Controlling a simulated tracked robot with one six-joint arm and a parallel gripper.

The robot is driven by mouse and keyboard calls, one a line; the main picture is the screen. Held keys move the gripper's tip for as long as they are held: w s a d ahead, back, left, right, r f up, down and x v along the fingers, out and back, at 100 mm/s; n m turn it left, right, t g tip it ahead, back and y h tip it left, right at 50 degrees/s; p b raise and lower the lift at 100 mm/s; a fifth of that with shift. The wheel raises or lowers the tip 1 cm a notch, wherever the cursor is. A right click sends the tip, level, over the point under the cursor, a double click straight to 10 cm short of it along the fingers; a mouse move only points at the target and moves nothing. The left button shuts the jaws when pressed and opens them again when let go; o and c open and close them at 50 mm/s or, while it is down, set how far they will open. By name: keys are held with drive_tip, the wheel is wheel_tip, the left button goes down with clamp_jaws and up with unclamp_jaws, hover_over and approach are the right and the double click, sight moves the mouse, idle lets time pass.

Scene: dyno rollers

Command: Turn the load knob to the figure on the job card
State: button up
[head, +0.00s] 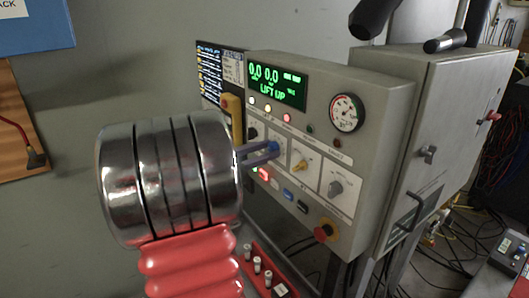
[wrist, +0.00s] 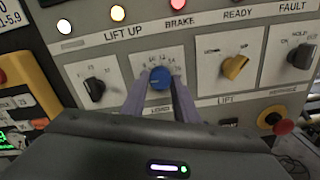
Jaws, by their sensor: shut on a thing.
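The blue load knob (wrist: 160,78) sits on a white plate of the grey control panel, with small figures around its upper side. My gripper (wrist: 160,86) is shut on it, one purple-grey finger on each side. In the head view the fingers reach in from the left to the knob (head: 273,146). The figure the knob points at is too small to tell. A pale printed card (head: 233,67) hangs at the panel's upper left. I cannot tell whether it is the job card, and its print is unreadable.
A black knob (wrist: 95,89) is left of the load knob; a yellow knob (wrist: 234,66) and another black knob (wrist: 302,56) are to its right. A red stop button (head: 325,232) sits low on the panel. The green display (head: 277,80) reads LIFT UP.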

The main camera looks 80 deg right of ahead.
drive_tip(key=m, duration=1.1)
drive_tip(key=shift+f+m, duration=0.1)
drive_tip(key=shift+m, duration=1.5)
drive_tip(key=o, duration=1.1)
drive_tip(key=shift+c, duration=0.2)
drive_tip(key=shift+a, duration=0.1)
drive_tip(key=v, duration=1.3)
drive_tip(key=shift+w+a, duration=0.25)
drive_tip(key=shift+w, duration=0.1)
